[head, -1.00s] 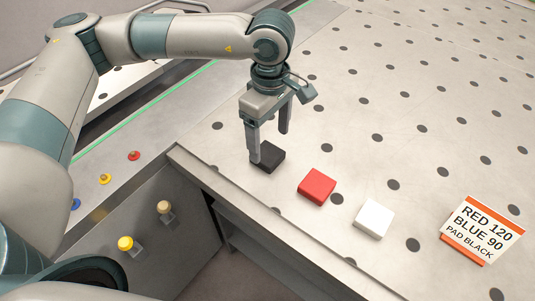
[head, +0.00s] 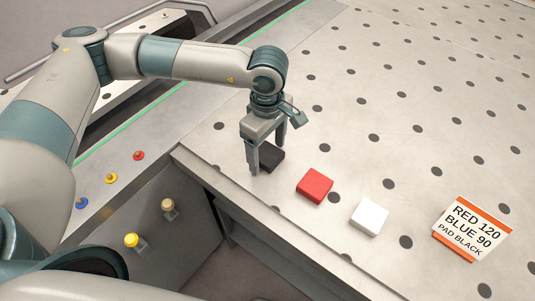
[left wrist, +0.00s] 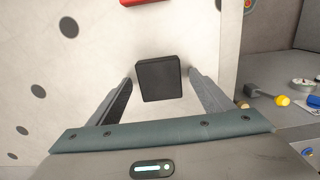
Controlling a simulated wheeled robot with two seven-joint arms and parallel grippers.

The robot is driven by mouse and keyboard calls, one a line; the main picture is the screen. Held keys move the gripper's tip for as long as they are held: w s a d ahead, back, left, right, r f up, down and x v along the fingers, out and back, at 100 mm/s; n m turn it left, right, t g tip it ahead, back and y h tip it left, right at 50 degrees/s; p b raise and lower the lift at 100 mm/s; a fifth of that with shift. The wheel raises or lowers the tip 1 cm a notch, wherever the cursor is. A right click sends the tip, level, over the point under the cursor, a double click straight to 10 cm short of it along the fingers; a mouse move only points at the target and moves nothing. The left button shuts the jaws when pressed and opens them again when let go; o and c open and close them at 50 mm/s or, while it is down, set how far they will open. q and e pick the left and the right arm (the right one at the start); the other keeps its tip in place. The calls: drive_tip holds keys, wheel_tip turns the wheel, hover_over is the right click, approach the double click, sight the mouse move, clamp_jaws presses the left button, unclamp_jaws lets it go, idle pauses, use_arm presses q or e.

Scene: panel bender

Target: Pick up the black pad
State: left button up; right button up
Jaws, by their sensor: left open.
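The black pad (head: 271,158) lies flat on the perforated metal table (head: 420,130), near its left front edge. It also shows in the left wrist view (left wrist: 158,78), between my fingers and ahead of them. My left gripper (head: 266,158) is open, pointing down over the pad; one finger partly hides the pad in the head view. In the left wrist view the fingers (left wrist: 160,85) stand on either side of the pad, with gaps beside it. My right gripper is not in view.
A red pad (head: 314,186) and a white pad (head: 369,217) lie in a row to the right of the black pad. A sign (head: 473,229) reads "RED 120, BLUE 90, PAD BLACK". Coloured buttons (head: 111,178) and yellow knobs (head: 131,241) are at the left.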

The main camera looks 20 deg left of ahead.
sight(269, 154)
use_arm(q)
drive_tip(key=c, duration=1.2)
drive_tip(key=shift+r, duration=0.2)
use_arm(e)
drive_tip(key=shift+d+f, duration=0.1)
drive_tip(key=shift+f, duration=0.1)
